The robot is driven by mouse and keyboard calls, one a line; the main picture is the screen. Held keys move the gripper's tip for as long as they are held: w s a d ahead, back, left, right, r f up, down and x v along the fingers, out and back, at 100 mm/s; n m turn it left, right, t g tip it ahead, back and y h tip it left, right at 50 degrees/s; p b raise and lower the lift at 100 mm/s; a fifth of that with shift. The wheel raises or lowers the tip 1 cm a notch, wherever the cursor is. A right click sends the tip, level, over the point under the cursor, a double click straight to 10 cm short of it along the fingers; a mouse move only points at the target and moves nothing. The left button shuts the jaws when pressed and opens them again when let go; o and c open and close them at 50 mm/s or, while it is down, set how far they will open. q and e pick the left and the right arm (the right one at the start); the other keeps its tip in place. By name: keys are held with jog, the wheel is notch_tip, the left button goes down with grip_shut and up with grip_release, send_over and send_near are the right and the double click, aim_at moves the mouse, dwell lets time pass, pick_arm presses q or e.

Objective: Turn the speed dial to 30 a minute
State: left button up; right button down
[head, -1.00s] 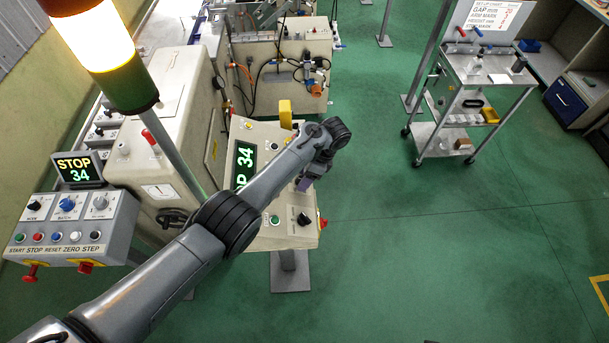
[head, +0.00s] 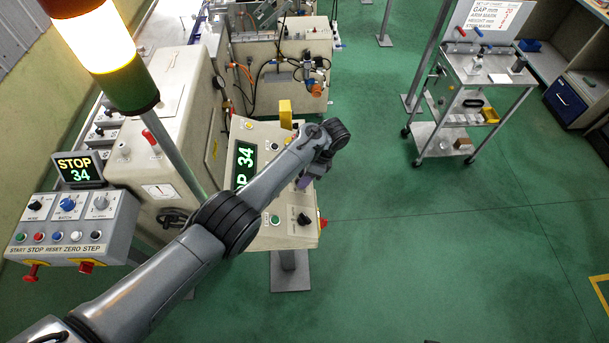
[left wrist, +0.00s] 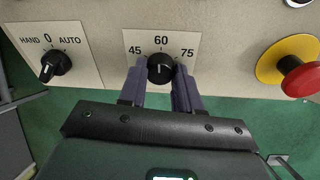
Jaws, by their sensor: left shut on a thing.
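In the left wrist view, the speed dial (left wrist: 160,69) is a black knob on a pale plate marked 45, 60 and 75. Its pale pointer line is small, and I cannot read its exact setting. My left gripper (left wrist: 161,76) is shut on the knob, with one purple-grey finger on each side. In the head view, my left gripper (head: 305,182) is at the sloped panel, and my arm hides the dial. The panel display (head: 244,160) reads 34 in green, partly covered by my arm. A second display (head: 77,168) reads STOP 34. My right gripper is not in view.
A HAND-0-AUTO switch (left wrist: 55,65) is left of the dial in the left wrist view. A red mushroom button (left wrist: 301,78) on a yellow ring is to the right. A steel trolley (head: 470,95) stands at the right, with clear green floor before it.

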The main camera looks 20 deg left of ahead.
pick_arm(q)
jog(key=shift+r+n+p, duration=0.2)
jog(key=shift+n+p, duration=0.7)
jog(key=shift+n, duration=0.3)
jog(key=n+p, duration=0.1)
jog(key=n, duration=0.1)
jog(key=shift+n+t+p, duration=0.3)
jog(key=n+p, duration=0.1)
jog(key=n, duration=0.1)
jog(key=shift+n, duration=0.3)
jog(key=n+p, duration=0.1)
jog(key=n, duration=0.2)
jog(key=shift+n+t, duration=0.3)
jog(key=n, duration=0.2)
jog(key=shift+f+n, duration=0.1)
jog(key=shift+n, duration=0.2)
jog(key=n, duration=0.2)
jog(key=shift+n+y, duration=0.3)
jog(key=n, duration=0.3)
jog(key=shift+s+d+n, duration=0.1)
jog(key=shift+n, duration=0.2)
jog(key=shift+n+y+b, duration=0.3)
jog(key=shift+n+b, duration=0.2)
jog(key=shift+n, duration=0.9)
